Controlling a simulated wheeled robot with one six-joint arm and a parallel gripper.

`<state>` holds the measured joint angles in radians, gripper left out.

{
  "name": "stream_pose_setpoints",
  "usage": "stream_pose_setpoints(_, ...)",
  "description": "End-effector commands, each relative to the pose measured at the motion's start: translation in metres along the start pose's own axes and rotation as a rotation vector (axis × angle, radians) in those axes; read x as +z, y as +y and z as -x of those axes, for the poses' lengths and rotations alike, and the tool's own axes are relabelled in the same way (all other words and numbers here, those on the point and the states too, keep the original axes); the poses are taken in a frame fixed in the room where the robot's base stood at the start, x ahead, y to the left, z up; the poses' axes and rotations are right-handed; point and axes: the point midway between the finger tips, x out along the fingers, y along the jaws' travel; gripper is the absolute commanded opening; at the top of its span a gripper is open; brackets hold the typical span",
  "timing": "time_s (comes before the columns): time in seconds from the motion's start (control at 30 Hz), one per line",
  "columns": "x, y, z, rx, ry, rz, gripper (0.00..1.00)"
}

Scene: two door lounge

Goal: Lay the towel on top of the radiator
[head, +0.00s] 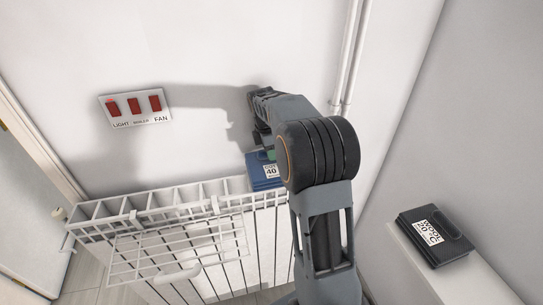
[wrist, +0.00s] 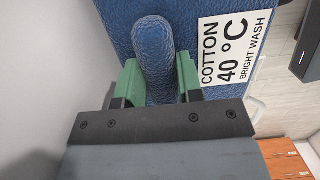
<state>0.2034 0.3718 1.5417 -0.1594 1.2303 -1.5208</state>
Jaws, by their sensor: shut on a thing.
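A blue folded towel (head: 262,175) with a white label is at the right end of the white radiator (head: 150,202) in the head view, close to the wall. In the wrist view the towel (wrist: 122,14) fills the upper middle, and its label reads COTTON 40 °C BRIGHT WASH. My gripper (wrist: 157,75) has green fingers shut on a raised blue ridge of the towel. In the head view my arm partly hides the towel and the radiator's right end. I cannot tell whether the towel touches the radiator top.
A wire rack (head: 180,252) hangs on the radiator's front. A dark folded item (head: 434,237) labelled WOOL lies on a white ledge (head: 468,285) at right. A red switch panel (head: 134,106) and vertical pipes (head: 350,55) are on the wall. The radiator's left top is clear.

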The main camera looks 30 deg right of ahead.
Motion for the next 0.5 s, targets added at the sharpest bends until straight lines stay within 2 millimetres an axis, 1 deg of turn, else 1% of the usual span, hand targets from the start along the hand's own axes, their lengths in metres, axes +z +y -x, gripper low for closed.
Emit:
stream_pose_setpoints(0.03, -0.001, -0.001, -0.007, -0.004, 0.0, 0.001, 0.01)
stream_pose_setpoints(0.1, -0.002, -0.001, -0.015, -0.003, 0.0, 0.0, 0.01)
stream_pose_setpoints(0.2, -0.004, -0.002, -0.022, -0.002, 0.0, 0.0, 0.01)
stream_pose_setpoints(0.5, -0.004, -0.001, -0.025, 0.0, 0.0, 0.0, 0.01)
